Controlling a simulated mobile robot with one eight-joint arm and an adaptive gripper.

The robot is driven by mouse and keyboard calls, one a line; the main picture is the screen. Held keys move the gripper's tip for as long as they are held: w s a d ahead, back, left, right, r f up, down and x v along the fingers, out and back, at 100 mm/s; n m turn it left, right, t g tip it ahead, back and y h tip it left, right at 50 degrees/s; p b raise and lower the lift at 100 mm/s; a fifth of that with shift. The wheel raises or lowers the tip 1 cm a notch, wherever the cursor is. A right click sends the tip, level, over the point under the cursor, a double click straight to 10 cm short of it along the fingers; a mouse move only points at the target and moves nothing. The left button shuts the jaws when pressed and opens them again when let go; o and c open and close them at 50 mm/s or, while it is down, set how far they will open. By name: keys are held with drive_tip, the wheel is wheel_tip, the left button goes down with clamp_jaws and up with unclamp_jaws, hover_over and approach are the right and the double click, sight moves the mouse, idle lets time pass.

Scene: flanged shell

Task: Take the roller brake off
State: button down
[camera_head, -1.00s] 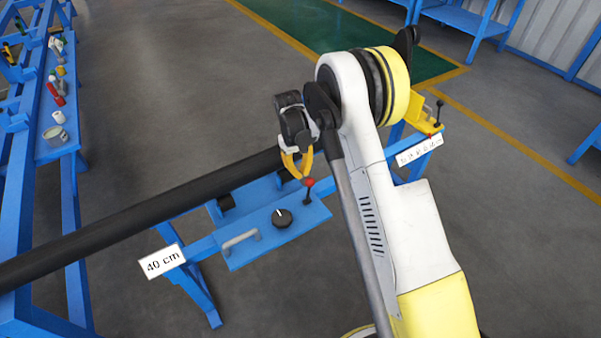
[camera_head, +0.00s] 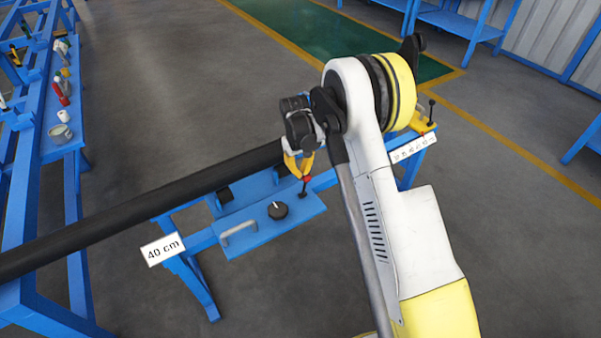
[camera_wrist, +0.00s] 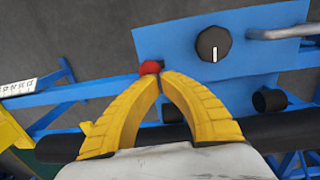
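A lever with a red knob (camera_head: 307,179) stands on the blue panel (camera_head: 255,229) of the pipe stand; I take it to be the roller brake. The red knob (camera_wrist: 149,67) also shows in the wrist view, just beyond the fingertips and partly hidden by them. My gripper (camera_head: 302,176) points down at the knob. Its yellow fingers curve in and their tips meet in the wrist view (camera_wrist: 160,80). The tips are at or very close to the knob; no clear grasp shows. The lever's shaft is hidden in the wrist view.
A long black pipe (camera_head: 130,213) lies over the stand, close beside my gripper. The panel also holds a black dial (camera_head: 278,210) and a grey handle (camera_head: 238,232). A "40 cm" sign (camera_head: 162,250) hangs at left. A yellow device (camera_head: 424,118) with a black-knobbed lever stands at right.

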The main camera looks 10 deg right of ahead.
drive_tip(key=shift+s+d, duration=0.2)
drive_tip(key=shift+s, duration=0.5)
drive_tip(key=shift+s+d+f+b, duration=0.1)
drive_tip(key=shift+s+d+f, duration=0.1)
drive_tip(key=shift+s, duration=0.3)
drive_tip(key=shift+s+d+f+b, duration=0.1)
drive_tip(key=shift+s+d+f, duration=0.05)
drive_tip(key=shift+s, duration=0.3)
drive_tip(key=shift+s+d+f+b, duration=0.1)
drive_tip(key=shift+s+d+f, duration=0.1)
drive_tip(key=shift+s, duration=0.3)
drive_tip(key=s+r+m+t+p, duration=0.1)
drive_tip(key=s+r+t+p, duration=0.35)
drive_tip(key=r, duration=1.05)
drive_tip(key=s+r+g+p, duration=0.15)
drive_tip(key=s+r, duration=0.55)
drive_tip(key=r, duration=0.7)
drive_tip(key=s+r+m+t, duration=0.1)
drive_tip(key=s+r+t, duration=0.1)
drive_tip(key=s, duration=0.6)
drive_tip(key=s+r+m+t, duration=0.1)
drive_tip(key=s+r+t, duration=0.1)
drive_tip(key=s, duration=0.6)
drive_tip(key=shift+s+a+r+m+y, duration=0.25)
drive_tip(key=shift+a+r+m+y, duration=0.05)
drive_tip(key=shift+r+y, duration=0.1)
